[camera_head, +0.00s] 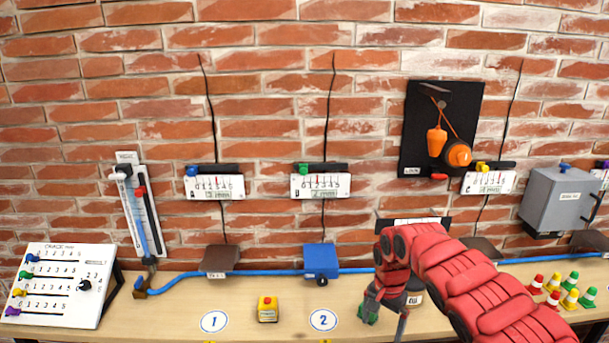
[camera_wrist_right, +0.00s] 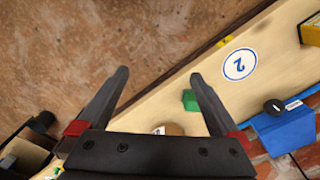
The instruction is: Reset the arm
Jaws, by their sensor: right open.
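My right arm, in red padding, reaches in from the lower right in the head view. Its gripper (camera_head: 386,318) points down over the front part of the wooden bench (camera_head: 170,310). The right wrist view shows the gripper (camera_wrist_right: 159,75) with its two dark fingers wide apart and nothing between them. A small green object (camera_wrist_right: 190,100) lies just beside one finger on the bench; it also shows in the head view (camera_head: 368,315). A dark round-topped item behind the gripper is partly hidden by my arm. My left gripper is not in view.
A blue box (camera_head: 321,260) sits on a blue hose along the bench. Small coloured cones (camera_head: 570,295) stand at right, and a sloped white board (camera_head: 60,285) at left.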

